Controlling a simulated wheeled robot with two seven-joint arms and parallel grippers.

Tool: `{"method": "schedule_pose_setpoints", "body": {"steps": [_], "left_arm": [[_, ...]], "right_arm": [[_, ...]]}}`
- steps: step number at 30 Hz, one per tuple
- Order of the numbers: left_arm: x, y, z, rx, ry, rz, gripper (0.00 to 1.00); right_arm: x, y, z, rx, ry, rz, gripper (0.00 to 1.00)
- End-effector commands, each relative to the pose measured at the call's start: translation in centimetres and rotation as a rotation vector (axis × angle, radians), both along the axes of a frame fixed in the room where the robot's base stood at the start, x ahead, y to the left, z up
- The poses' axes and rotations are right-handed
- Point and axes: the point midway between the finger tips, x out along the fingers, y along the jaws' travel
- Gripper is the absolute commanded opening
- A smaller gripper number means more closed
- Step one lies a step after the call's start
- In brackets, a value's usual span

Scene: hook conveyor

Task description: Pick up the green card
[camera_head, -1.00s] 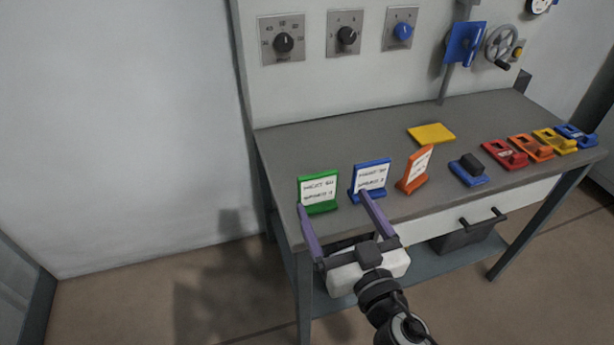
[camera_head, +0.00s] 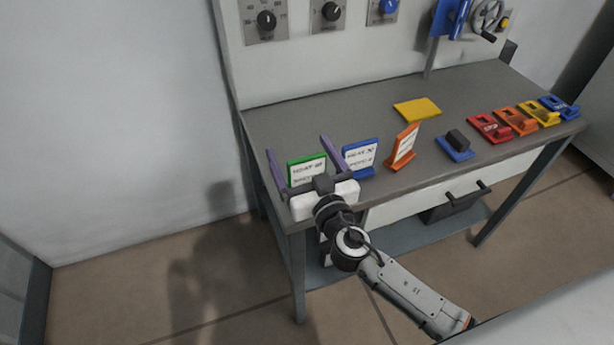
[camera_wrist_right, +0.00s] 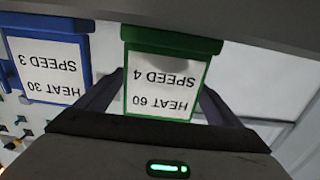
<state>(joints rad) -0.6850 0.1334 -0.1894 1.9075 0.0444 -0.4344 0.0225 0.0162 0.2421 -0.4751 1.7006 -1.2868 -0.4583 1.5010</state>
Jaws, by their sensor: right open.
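The green card (camera_head: 306,169) stands upright at the front left of the table. It has a white label. In the right wrist view the green card (camera_wrist_right: 164,75) shows upside down, its label reading HEAT 60, SPEED 4. My right gripper (camera_head: 302,146) is open, with one purple finger on each side of the green card. I cannot tell whether either finger touches it. The gripper body hides the card's lower part in the head view. My left gripper is not in view.
A blue card (camera_head: 360,158) stands just right of my right finger; an orange card (camera_head: 403,146) is beyond it. A yellow plate (camera_head: 417,109) lies behind. Several coloured holders, one red (camera_head: 490,128), line the right side. The left back of the table (camera_head: 290,120) is clear.

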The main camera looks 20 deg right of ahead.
Motion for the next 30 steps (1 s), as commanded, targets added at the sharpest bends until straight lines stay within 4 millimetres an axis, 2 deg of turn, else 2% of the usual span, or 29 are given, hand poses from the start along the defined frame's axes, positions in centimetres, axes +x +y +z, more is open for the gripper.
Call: {"method": "schedule_pose_setpoints", "body": {"steps": [7,8,15,16,23,26,30], "left_arm": [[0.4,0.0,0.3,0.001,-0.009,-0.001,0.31],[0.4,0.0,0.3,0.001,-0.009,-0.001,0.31],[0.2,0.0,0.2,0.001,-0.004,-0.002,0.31],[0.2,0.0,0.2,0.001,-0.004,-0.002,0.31],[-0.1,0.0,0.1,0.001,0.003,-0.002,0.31],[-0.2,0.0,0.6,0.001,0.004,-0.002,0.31],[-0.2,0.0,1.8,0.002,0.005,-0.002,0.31]], "right_arm": [[0.2,0.0,-0.1,0.001,0.001,0.001,0.88],[0.2,0.0,-0.1,0.001,0.001,0.001,0.84],[0.2,0.0,-0.1,0.001,0.001,0.001,0.44],[0.2,0.0,0.0,0.001,0.000,0.001,0.41],[0.2,0.0,0.2,0.001,0.000,0.000,0.41],[0.2,0.0,1.4,0.003,-0.002,0.000,0.41],[0.2,0.1,4.2,0.005,-0.004,0.001,0.41]]}}
